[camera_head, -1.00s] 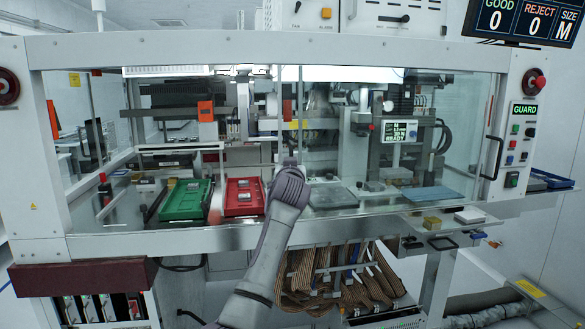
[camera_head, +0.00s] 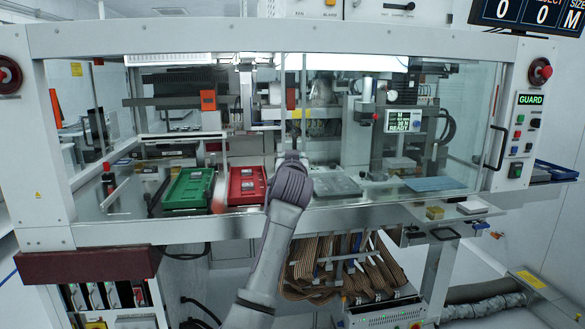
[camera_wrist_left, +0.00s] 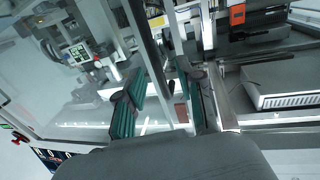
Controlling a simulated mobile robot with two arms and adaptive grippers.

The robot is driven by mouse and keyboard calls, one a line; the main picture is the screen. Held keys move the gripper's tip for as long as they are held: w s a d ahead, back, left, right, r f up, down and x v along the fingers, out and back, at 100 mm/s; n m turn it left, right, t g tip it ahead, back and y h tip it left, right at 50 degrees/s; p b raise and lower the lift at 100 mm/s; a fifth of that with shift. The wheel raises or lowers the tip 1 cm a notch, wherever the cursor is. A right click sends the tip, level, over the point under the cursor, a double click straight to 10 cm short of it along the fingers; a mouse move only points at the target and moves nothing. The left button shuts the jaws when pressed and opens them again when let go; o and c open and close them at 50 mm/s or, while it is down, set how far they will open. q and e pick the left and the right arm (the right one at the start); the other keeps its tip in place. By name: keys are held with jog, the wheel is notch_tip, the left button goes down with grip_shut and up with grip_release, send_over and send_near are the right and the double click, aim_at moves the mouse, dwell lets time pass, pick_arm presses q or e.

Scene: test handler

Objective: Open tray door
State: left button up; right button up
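The machine's clear front panels (camera_head: 450,100) span a white frame. I cannot tell for sure which one is the tray door. A dark vertical handle (camera_head: 497,152) sits at the right edge of the right panel. My left arm reaches up to the middle of the front, and its wrist hides the gripper and what lies behind. In the left wrist view my left gripper (camera_wrist_left: 160,98) has its two green fingers well apart. A long dark upright bar (camera_wrist_left: 145,45) runs into the space between them; contact cannot be told. My right gripper is not in view.
A green tray (camera_head: 188,190) and a red tray (camera_head: 246,186) lie behind the front on the left. A small drawer-like shelf (camera_head: 445,233) juts out at the lower right. Brown cables (camera_head: 335,265) hang below the ledge. A green GUARD sign (camera_head: 529,99) is lit.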

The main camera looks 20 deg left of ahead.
pick_arm(q)
jog(key=v, duration=0.8)
jog(key=shift+s+d, duration=0.1)
jog(key=d+f+m+g+h, duration=0.2)
jog(key=f+g, duration=0.1)
jog(key=f, duration=1.7)
jog(key=d+f+m+g+h, duration=0.2)
jog(key=f+m, duration=0.1)
jog(key=f, duration=1.6)
jog(key=s+d+f+g+h, duration=0.1)
jog(key=s+f, duration=0.3)
jog(key=f, duration=0.5)
jog(key=s+f+g, duration=0.1)
jog(key=s+f, duration=0.4)
jog(key=f, duration=0.3)
jog(key=s+f+m+g+h, duration=0.1)
jog(key=s+f+g, duration=0.4)
jog(key=s+f, duration=1.75)
jog(key=s+f+g, duration=0.1)
jog(key=s+f, duration=0.2)
jog(key=s, duration=0.7)
jog(key=s+a+f+g, duration=0.1)
jog(key=s+f, duration=0.1)
jog(key=s, duration=0.9)
jog(key=s+a+f+g, duration=0.1)
jog(key=s+f+g, duration=0.1)
jog(key=s, duration=0.9)
jog(key=shift+f, duration=0.85)
